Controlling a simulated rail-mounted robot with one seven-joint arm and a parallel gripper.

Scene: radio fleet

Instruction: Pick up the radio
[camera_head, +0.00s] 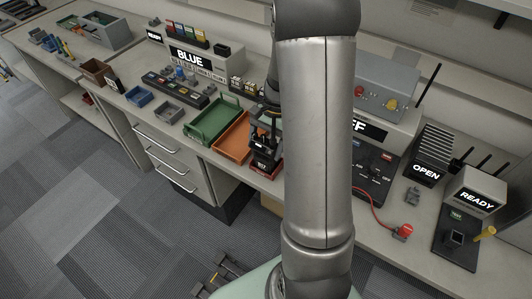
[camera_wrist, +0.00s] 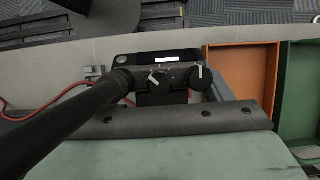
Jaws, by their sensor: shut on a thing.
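The radio shows from above in the wrist view, with a thick black antenna (camera_wrist: 75,112) and two round knobs with white marks (camera_wrist: 199,78). My gripper (camera_head: 266,118) is shut on the radio (camera_head: 262,143). In the head view, the radio is a dark upright shape right of the orange tray, partly hidden by my arm. The fingertips are hidden in the wrist view. A black piece with a white label (camera_wrist: 158,57) shows just beyond the knobs. I cannot tell whether the radio is clear of the surface below it.
An orange tray (camera_head: 231,140) and a green tray (camera_head: 206,124) lie just left of the radio. Right of my arm are a black panel with a red cable (camera_head: 369,205), an OPEN rack (camera_head: 426,170) and a READY unit (camera_head: 478,200).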

